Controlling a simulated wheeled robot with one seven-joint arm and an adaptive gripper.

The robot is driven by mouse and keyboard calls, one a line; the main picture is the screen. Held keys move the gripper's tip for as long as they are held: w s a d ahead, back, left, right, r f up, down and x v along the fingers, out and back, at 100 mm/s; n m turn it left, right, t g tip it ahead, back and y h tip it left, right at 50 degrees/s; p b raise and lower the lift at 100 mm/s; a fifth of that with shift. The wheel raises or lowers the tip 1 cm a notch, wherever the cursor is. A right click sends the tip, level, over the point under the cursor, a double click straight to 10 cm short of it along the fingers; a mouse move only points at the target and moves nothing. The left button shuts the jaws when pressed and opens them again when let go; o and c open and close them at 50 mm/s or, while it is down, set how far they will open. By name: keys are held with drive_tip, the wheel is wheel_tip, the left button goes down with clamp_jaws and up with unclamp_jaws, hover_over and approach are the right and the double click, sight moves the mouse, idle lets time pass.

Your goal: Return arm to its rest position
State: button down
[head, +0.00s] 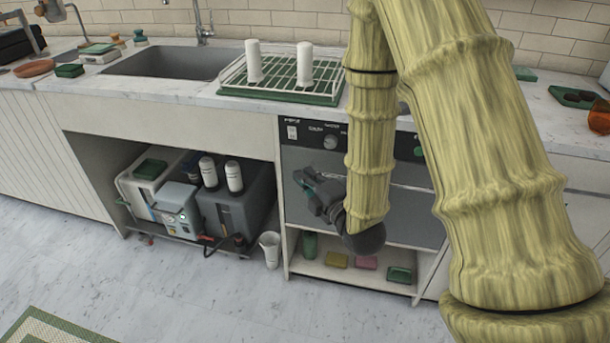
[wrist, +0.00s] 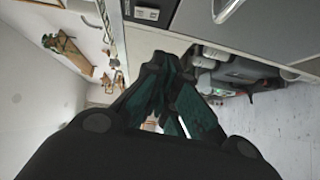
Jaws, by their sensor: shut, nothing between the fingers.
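My arm comes down from the top right in the head view and looks like pale, bamboo-like segments. My gripper (head: 312,187) is at its lower end, in front of the dark appliance front (head: 292,158) under the counter. In the wrist view my gripper (wrist: 165,65) has its dark, green-padded fingers drawn together, with nothing held between them. The arm hides part of the appliance front and of the counter behind it.
Left of my gripper is an open bay with grey machines (head: 235,205) and bottles. A low shelf (head: 312,268) below holds sponges. A white cup (head: 270,247) stands on the floor. A drying rack (head: 283,75) is on the counter. The floor in front is clear.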

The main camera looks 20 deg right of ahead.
drive_tip(key=s+f+m+g+h, duration=0.1)
drive_tip(key=s+f+m+g, duration=0.5)
drive_tip(key=f, duration=0.5)
drive_tip(key=s+f+m+g+h, duration=0.15)
drive_tip(key=s+f+m, duration=0.25)
drive_tip(key=s+f, duration=0.55)
drive_tip(key=s+f+m+g, duration=0.4)
drive_tip(key=s+f+g, duration=0.15)
drive_tip(key=f, duration=0.65)
drive_tip(key=s+f+m+g, duration=0.2)
drive_tip(key=s+f+m, duration=0.1)
drive_tip(key=s, duration=0.5)
drive_tip(key=s+f+m+g, duration=0.2)
drive_tip(key=s+f+m, duration=0.1)
drive_tip(key=s, duration=0.4)
wheel_tip(320, 180, up, 16)
drive_tip(key=p, duration=1.6)
drive_tip(key=shift+h, duration=0.45)
